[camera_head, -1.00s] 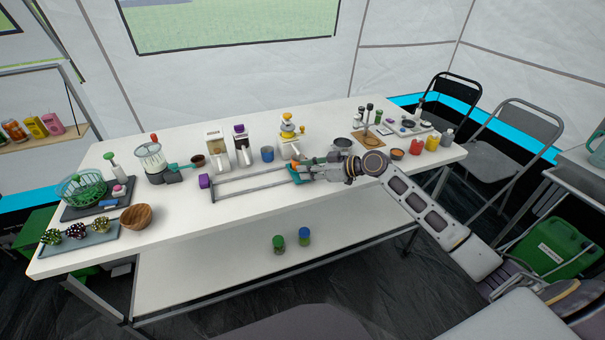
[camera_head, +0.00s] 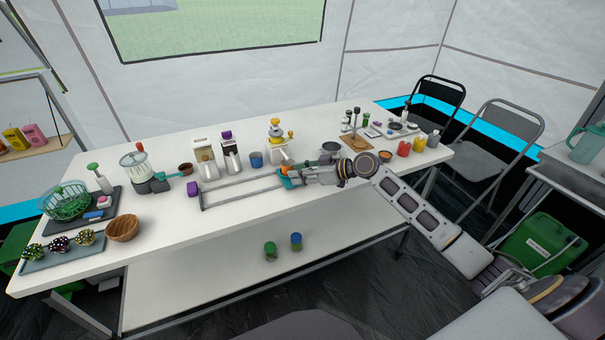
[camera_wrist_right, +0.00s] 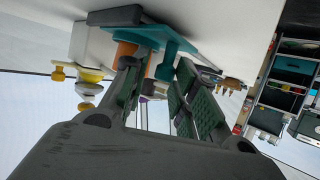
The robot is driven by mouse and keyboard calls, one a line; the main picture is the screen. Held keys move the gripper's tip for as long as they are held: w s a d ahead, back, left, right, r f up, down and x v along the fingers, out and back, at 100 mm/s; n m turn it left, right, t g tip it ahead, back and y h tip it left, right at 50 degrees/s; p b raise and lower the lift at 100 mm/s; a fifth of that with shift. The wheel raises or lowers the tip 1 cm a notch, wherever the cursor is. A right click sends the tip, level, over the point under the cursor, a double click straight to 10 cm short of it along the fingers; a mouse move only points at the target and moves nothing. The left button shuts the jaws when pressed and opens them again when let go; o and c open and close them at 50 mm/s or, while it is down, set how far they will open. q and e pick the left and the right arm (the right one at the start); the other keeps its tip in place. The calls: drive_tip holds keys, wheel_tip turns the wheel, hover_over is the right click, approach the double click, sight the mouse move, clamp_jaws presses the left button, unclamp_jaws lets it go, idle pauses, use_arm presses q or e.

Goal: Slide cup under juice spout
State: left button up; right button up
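The yellow-topped juicer (camera_head: 277,138) stands near the back middle of the table, its spout hard to make out. A blue cup (camera_head: 256,159) stands just left of it. A teal piece (camera_head: 286,184) with an orange part (camera_head: 286,170) sits in front of the juicer, at the right end of a grey rail frame. I cannot tell if the orange part is a cup. My right gripper (camera_head: 294,177) is low at this piece. In the right wrist view its fingers (camera_wrist_right: 160,80) are apart around or just short of the teal stem (camera_wrist_right: 167,66). My left gripper is not in view.
The grey rail frame (camera_head: 240,191) with a purple block (camera_head: 193,188) lies left of my gripper. Two dispensers (camera_head: 204,158) stand behind it. A wooden bowl (camera_head: 122,228) and green basket (camera_head: 66,202) are at the left. The front table edge is mostly clear.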

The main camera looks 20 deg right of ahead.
drive_tip(key=shift+s, duration=0.1)
drive_tip(key=v, duration=1.2)
idle(0.5)
drive_tip(key=shift+f, duration=0.1)
idle(0.5)
